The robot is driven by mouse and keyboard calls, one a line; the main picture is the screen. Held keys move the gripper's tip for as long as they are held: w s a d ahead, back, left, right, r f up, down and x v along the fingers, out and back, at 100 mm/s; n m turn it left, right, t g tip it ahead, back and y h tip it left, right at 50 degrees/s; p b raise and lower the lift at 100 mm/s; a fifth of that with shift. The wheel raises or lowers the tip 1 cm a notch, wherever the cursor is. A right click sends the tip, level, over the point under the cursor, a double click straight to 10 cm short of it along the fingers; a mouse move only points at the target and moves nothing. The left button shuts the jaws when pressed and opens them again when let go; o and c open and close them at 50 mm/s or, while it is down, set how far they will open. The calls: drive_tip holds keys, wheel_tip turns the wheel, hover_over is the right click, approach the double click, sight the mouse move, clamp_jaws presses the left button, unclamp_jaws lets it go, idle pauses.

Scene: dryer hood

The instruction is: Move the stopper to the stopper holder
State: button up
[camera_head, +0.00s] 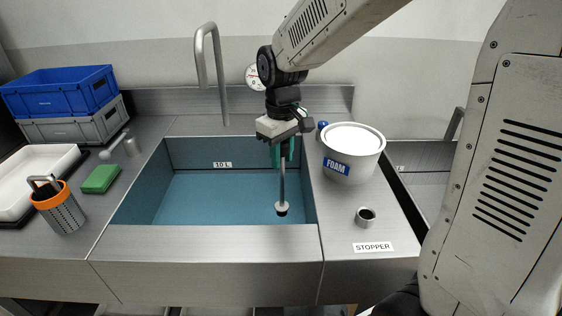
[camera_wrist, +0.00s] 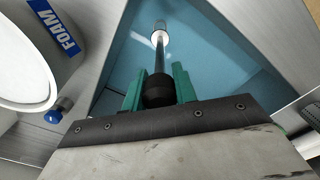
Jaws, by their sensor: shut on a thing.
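The stopper (camera_head: 282,190) is a long grey rod with a dark knob at the top and a white and black plug at its lower end. My gripper (camera_head: 282,152) is shut on its top knob, and the rod hangs upright over the right part of the sink (camera_head: 220,200). In the wrist view the green fingers of my gripper (camera_wrist: 160,92) hold the dark knob, and the stopper rod (camera_wrist: 160,58) reaches away from them. The stopper holder (camera_head: 366,217) is a small round metal cup on the counter right of the sink, behind a STOPPER label (camera_head: 373,247).
A white FOAM bucket (camera_head: 352,155) stands behind the holder, near my gripper, with a blue knob (camera_head: 322,125) beside it. A tall tap (camera_head: 210,60) rises behind the sink. Left are crates (camera_head: 60,90), a green sponge (camera_head: 101,178) and an orange-rimmed utensil basket (camera_head: 60,210).

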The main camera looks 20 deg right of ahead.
drive_tip(key=shift+r, duration=2.1)
